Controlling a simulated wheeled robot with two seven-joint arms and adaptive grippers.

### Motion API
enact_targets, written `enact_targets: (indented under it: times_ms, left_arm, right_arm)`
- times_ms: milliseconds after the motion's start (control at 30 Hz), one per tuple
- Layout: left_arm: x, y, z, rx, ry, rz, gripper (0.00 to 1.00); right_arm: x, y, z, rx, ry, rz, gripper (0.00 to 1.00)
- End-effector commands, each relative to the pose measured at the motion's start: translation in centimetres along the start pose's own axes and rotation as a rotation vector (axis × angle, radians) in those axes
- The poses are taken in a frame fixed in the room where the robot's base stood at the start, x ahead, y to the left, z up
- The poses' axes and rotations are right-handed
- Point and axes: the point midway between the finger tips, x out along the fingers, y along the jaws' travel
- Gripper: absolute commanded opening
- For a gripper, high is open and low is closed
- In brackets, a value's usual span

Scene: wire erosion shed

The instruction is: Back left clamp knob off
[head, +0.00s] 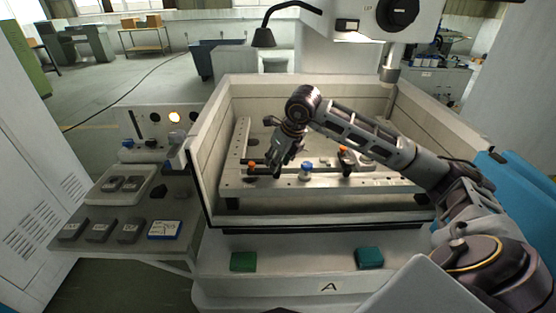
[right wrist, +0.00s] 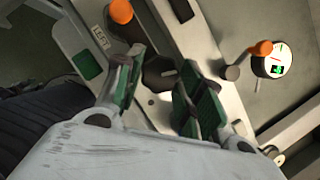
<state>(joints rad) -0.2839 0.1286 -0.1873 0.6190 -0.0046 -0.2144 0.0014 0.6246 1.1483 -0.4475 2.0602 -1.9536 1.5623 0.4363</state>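My right gripper (head: 277,164) reaches down over the left part of the work frame (head: 325,184) inside the machine tank. In the right wrist view its green-padded fingers (right wrist: 158,78) stand apart. A black lobed knob (right wrist: 160,72) shows between and beyond them; I cannot tell whether a finger touches it. A label reading LEFT (right wrist: 101,37) is on the pale rail beside it. An orange-topped handle (right wrist: 121,11) is at the top and another orange handle (right wrist: 262,48) at the right. My left gripper is not in view.
The tank wall (head: 211,170) surrounds the frame. A blue-and-white fitting (head: 306,171) and an orange-topped part (head: 343,152) sit right of the gripper. A side shelf (head: 130,215) at left holds a pale tray (head: 119,196) and dark blocks. A round dial (right wrist: 280,62) shows in the right wrist view.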

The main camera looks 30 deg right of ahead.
Motion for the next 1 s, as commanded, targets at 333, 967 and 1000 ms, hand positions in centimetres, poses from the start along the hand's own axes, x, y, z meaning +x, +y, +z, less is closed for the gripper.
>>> enact_targets:
  times_ms: [333, 967, 1000]
  left_arm:
    - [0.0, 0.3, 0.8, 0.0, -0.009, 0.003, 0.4]
    - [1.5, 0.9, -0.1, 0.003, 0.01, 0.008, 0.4]
    - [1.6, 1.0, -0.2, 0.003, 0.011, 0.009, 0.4]
  right_arm:
    - [0.0, 0.0, 0.0, -0.004, 0.0, 0.001, 0.13]
    - [0.1, -0.3, 0.0, -0.215, 0.0, 0.087, 0.13]
    - [0.1, -0.4, 0.0, -0.239, 0.001, 0.098, 0.13]
